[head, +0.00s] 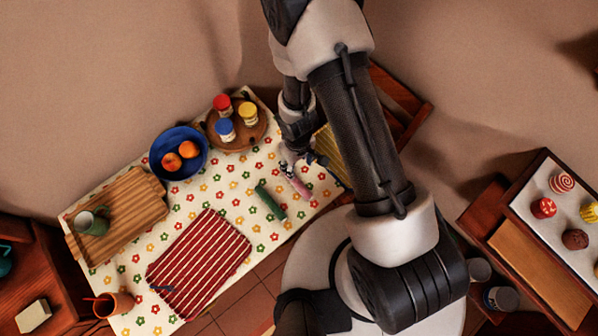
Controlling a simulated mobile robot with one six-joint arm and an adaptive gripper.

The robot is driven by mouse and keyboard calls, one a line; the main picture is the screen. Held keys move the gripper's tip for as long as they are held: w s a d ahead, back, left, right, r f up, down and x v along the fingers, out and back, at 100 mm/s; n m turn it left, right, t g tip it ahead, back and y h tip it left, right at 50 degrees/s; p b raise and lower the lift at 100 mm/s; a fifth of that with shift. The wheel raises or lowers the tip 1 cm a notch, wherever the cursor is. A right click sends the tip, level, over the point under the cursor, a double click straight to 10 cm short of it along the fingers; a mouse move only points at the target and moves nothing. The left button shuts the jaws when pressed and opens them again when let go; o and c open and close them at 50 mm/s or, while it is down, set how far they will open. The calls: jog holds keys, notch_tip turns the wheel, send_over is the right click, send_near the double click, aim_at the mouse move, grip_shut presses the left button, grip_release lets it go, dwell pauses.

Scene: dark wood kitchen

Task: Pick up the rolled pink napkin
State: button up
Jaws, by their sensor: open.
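The rolled pink napkin (298,184) lies on the flowered tablecloth, near the cloth's right edge. My gripper (292,166) is open at the napkin's upper end, pointing down over the table. The arm partly hides the gripper, and I cannot tell whether a finger touches the napkin. A rolled green napkin (270,202) lies just to the lower left of the pink one, apart from it.
A blue bowl (157,157) with fruit and a round wooden tray (247,141) with jars stand at the back. A red striped cloth (200,262) and a wooden board (142,203) lie to the left. Yellow striped cloth (330,152) shows beside my arm.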

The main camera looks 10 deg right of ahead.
jog(key=b, duration=1.2)
send_over(296, 181)
jog(key=f, duration=0.8)
jog(key=s+f, duration=0.1)
jog(key=f, duration=0.3)
jog(key=shift+d, duration=0.2)
jog(key=f+b, duration=0.1)
jog(key=f, duration=0.1)
jog(key=w+f+b, duration=0.1)
jog(key=f, duration=0.1)
jog(key=shift+a+f, duration=0.15)
jog(key=shift+f, duration=0.2)
jog(key=shift+f+b, duration=0.4)
jog(key=shift+b, duration=0.2)
jog(key=shift+r, duration=0.1)
jog(key=shift+c, duration=0.5)
jog(key=c, duration=0.9)
